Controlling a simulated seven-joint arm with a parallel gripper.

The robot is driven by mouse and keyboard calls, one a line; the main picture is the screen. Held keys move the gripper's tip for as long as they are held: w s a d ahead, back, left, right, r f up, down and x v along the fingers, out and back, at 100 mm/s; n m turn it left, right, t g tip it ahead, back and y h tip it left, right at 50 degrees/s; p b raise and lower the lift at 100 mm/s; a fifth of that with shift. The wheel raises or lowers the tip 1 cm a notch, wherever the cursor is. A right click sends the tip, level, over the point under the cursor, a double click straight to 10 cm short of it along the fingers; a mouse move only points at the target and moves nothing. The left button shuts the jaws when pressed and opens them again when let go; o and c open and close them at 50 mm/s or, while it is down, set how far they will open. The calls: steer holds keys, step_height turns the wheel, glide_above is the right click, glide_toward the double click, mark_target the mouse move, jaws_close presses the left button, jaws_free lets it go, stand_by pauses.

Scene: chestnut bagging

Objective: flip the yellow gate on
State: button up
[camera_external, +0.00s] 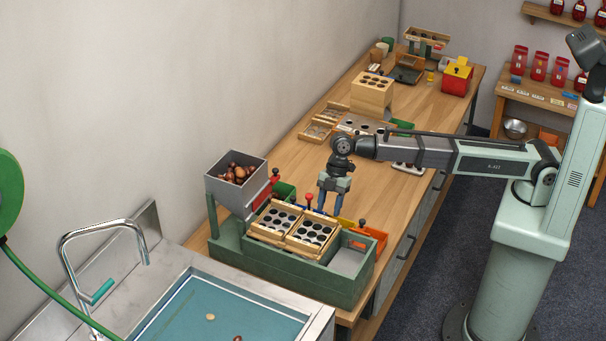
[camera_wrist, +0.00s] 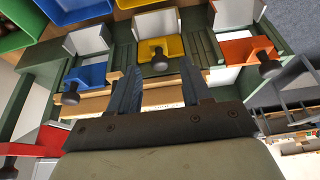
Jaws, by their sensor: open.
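The yellow gate (camera_wrist: 174,47) is in the upper middle of the wrist view, with a dark round knob (camera_wrist: 159,62) on its near side. A small yellow part (camera_external: 345,222) shows beside the green sorting stand in the external view, partly hidden by the stand. My gripper (camera_wrist: 160,78) is open and empty, its two fingers pointing towards the gate, with the knob between their lines of sight. In the external view my gripper (camera_external: 328,207) hangs low, just behind the wooden trays. I cannot tell whether the fingers touch the gate.
A blue gate (camera_wrist: 85,75) stands left of the yellow one and an orange gate (camera_wrist: 245,50) right, each with a dark knob. The green stand (camera_external: 290,272) carries wooden trays with dark round holes (camera_external: 313,233). A grey hopper (camera_external: 236,175) holds chestnuts.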

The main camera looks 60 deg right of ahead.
steer(key=shift+x, duration=0.9)
steer(key=shift+c, duration=0.2)
jaws_close()
steer(key=shift+r, duration=0.1)
